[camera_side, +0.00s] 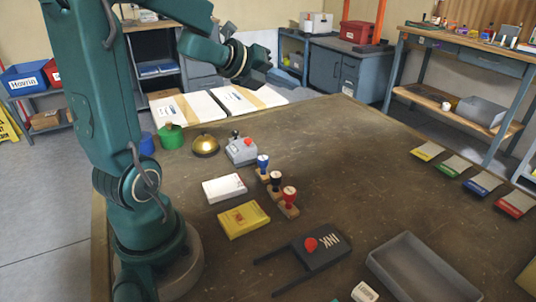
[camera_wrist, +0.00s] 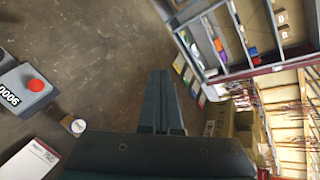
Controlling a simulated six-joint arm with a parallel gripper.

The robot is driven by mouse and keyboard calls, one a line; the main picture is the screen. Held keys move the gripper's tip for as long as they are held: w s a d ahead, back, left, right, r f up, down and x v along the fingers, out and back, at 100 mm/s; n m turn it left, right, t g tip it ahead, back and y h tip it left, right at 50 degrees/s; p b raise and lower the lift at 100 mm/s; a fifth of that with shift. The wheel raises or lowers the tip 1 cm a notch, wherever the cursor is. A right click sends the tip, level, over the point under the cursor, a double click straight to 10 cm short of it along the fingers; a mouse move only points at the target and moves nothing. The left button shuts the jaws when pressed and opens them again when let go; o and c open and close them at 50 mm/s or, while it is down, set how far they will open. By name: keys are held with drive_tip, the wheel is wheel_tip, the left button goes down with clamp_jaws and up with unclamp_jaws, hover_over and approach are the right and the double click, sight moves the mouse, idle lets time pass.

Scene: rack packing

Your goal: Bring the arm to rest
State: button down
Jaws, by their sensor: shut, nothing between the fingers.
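My gripper (camera_side: 262,68) is at the end of my raised arm, above the far left part of the brown table (camera_side: 340,150). In the wrist view my gripper (camera_wrist: 160,72) has its two dark fingers together, with nothing between them. It is clear of the objects on the table.
Three stamps (camera_side: 276,180) stand near a grey numbering device (camera_side: 241,150), a brass bell (camera_side: 205,145), a white box (camera_side: 224,188) and a yellow box (camera_side: 243,219). An ink pad (camera_side: 322,250) and a grey tray (camera_side: 375,262) lie in front. The table's middle right is clear.

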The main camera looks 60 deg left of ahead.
drive_tip(key=s+d+r+n+t+y, duration=0.25)
drive_tip(key=d+r+n, duration=0.4)
drive_tip(key=n, duration=0.45)
drive_tip(key=s+d+f+n+g+h, duration=0.3)
drive_tip(key=s+d+f+n+g, duration=0.6)
drive_tip(key=s+n, duration=0.5)
wheel_tip(320, 180, down, 3)
drive_tip(key=shift+s+d+r+h, duration=0.15)
drive_tip(key=shift+s+d+h, duration=0.2)
drive_tip(key=shift+d, duration=0.65)
